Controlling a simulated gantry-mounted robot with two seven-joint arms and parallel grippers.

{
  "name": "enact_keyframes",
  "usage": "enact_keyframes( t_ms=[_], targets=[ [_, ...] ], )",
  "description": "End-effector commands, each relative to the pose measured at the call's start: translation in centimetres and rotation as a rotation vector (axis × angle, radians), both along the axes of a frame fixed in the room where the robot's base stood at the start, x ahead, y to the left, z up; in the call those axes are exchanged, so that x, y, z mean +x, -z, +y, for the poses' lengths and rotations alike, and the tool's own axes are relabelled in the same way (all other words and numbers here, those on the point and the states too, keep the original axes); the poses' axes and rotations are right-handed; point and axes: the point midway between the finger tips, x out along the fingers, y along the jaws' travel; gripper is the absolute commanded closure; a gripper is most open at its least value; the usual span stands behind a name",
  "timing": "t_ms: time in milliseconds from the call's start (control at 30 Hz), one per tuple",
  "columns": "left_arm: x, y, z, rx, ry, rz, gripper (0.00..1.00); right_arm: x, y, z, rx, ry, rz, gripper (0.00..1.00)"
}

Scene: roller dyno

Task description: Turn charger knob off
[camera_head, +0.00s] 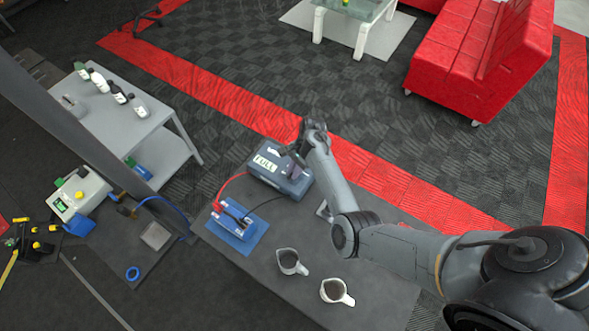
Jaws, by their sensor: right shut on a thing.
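The charger (266,175) is a blue-grey box with a pale front panel, on the grey table. My right arm reaches in from the right, and my right gripper (292,155) is at the charger's upper right part. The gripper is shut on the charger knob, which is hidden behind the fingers. A red and a black cable run from the charger to a blue-and-white battery (236,217) in front of it. My left gripper is not in view.
The battery stands on a blue mat (250,240). Two metal jugs (290,262) (335,291) stand on the near part of the table (375,282). A grey side table (100,118) with several bottles is at the left. A red sofa (450,60) is farther back.

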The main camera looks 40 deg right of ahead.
Motion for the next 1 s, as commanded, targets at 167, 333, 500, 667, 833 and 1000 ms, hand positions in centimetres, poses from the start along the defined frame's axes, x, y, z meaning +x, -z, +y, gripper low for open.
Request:
enact_keyframes(
  t_ms=[167, 333, 500, 667, 833, 1000],
  targets=[
    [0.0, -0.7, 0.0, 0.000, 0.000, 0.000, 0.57, 0.1, -0.2, -0.1, -0.001, -0.119, 0.002, 1.00],
    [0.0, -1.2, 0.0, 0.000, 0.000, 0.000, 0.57, 0.3, -0.2, -0.1, -0.002, -0.271, 0.002, 1.00],
    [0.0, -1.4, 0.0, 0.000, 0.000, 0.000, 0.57, 0.5, -0.1, -0.1, -0.002, -0.433, 0.002, 1.00],
    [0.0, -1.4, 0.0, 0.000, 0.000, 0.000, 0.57, 0.6, -0.1, 0.0, -0.002, -0.585, 0.001, 1.00],
    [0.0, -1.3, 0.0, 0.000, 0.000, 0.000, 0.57, 0.8, 0.0, 0.1, -0.002, -0.747, 0.001, 1.00],
    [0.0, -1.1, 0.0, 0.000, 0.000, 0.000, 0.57, 0.9, 0.0, 0.2, -0.002, -0.908, 0.001, 1.00]
  ],
)
